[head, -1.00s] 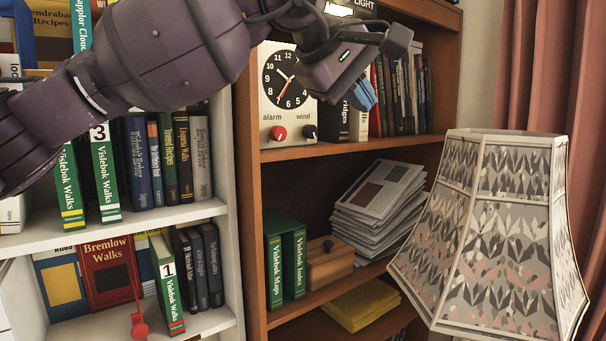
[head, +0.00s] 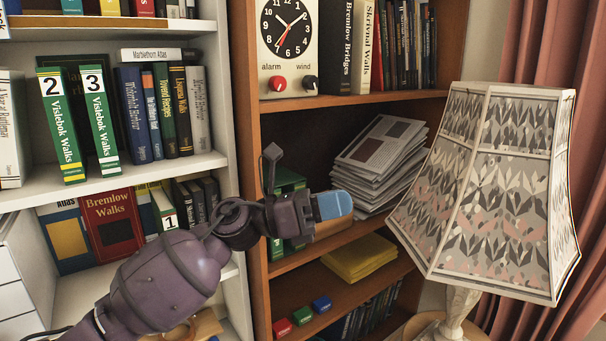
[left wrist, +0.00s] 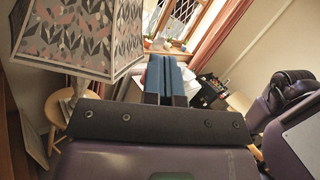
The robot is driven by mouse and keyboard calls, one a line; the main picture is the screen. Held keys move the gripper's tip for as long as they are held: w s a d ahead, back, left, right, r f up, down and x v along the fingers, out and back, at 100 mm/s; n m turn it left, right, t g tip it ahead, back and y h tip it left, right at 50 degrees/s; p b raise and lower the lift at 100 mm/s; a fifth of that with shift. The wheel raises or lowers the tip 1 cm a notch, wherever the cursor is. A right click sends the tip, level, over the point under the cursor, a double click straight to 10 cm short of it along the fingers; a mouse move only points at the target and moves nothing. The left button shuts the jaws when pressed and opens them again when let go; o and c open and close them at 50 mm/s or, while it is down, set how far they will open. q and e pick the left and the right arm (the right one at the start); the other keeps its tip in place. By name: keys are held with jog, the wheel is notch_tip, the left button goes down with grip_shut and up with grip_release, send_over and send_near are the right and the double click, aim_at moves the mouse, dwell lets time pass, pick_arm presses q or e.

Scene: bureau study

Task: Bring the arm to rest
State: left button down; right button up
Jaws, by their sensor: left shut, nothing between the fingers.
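My left arm comes in from the lower left in the head view. Its gripper (head: 333,205) has blue fingers closed together with nothing between them. It is in front of the brown bookcase's middle shelves, left of the lamp and below the stack of papers. It hides part of the green books and the wooden box behind it. In the left wrist view the shut blue fingers (left wrist: 168,78) point away from the camera, with the lampshade to their left. My right gripper is not in view.
The patterned lampshade (head: 490,190) stands close on the right. The brown bookcase holds a clock (head: 287,30), a paper stack (head: 380,160) and yellow folders (head: 360,257). The white bookcase holds green volumes 2 (head: 60,125) and 3 (head: 97,120). A window (left wrist: 180,22) shows in the wrist view.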

pick_arm(q)
jog(key=s+a+f+n+t+y, duration=0.1)
jog(key=a+f+n+t+y, duration=0.3)
jog(key=a+f+n+t, duration=0.45)
jog(key=a+f+n+t+y, duration=0.45)
jog(key=f+n, duration=0.45)
jog(key=n, duration=0.6)
jog(key=s+a+f+n+t+y, duration=0.1)
jog(key=a+f+n+t+y, duration=0.35)
jog(key=a+f+n, duration=0.55)
jog(key=s+a+f+n+g+y, duration=0.3)
jog(key=s+a+f+n+y, duration=0.1)
jog(key=s+f+n, duration=0.4)
jog(key=s+a+f+n+g+y, duration=0.3)
jog(key=s+a+f+n, duration=0.3)
jog(key=s+f, duration=0.6)
jog(key=shift+s+f+n+y+b, duration=0.25)
jog(key=shift+s+n+y+b, duration=0.15)
jog(key=shift+n, duration=0.75)
